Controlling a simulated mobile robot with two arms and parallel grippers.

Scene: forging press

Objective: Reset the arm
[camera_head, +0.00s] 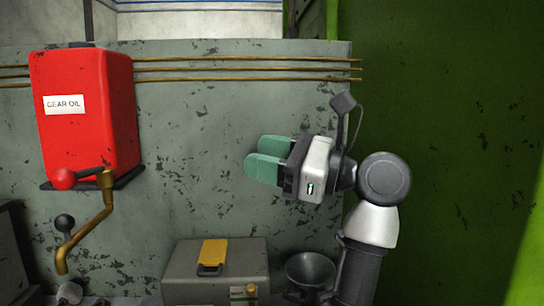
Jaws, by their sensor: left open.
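My left gripper (262,158) has green fingers that point to the left. It is held in the air in front of the worn grey-green wall panel, with its arm coming up from the bottom edge right of centre. The two fingers are open, though from this angle one partly overlaps the other. I see nothing between them. My right gripper does not show.
A red box labelled "GEAR OIL" (84,115) is on the panel (210,200) at left, with a brass crank (86,238) below. A grey box (215,277) with a yellow latch and a dark funnel (310,271) stand below the gripper. A green wall (450,150) fills the right.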

